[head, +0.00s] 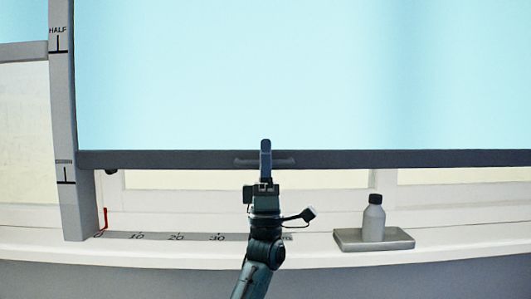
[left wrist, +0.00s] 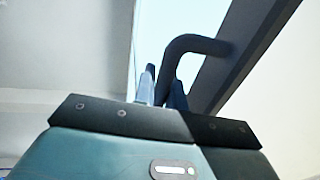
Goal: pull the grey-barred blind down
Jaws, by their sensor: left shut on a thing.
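The blind (head: 260,75) is a light blue sheet with a dark grey bar (head: 400,158) along its bottom edge. The bar hangs level with the lower word on the side post, a little above that word's black line. A grey handle (head: 284,161) sits on the bar. My left gripper (head: 265,150) is shut on this handle, in front of the bar. In the left wrist view the curved handle (left wrist: 197,42) comes off the bar (left wrist: 235,60) and runs down to the fingers (left wrist: 163,85). The fingertips partly hide the handle. My right gripper is not in view.
A grey post (head: 64,120) at the left has HALF and lower marks. Below, the white sill carries a numbered strip (head: 195,236), a red piece (head: 104,218) and a grey bottle (head: 373,222) on a tray (head: 350,241). Another blue blind (head: 20,20) hangs at far left.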

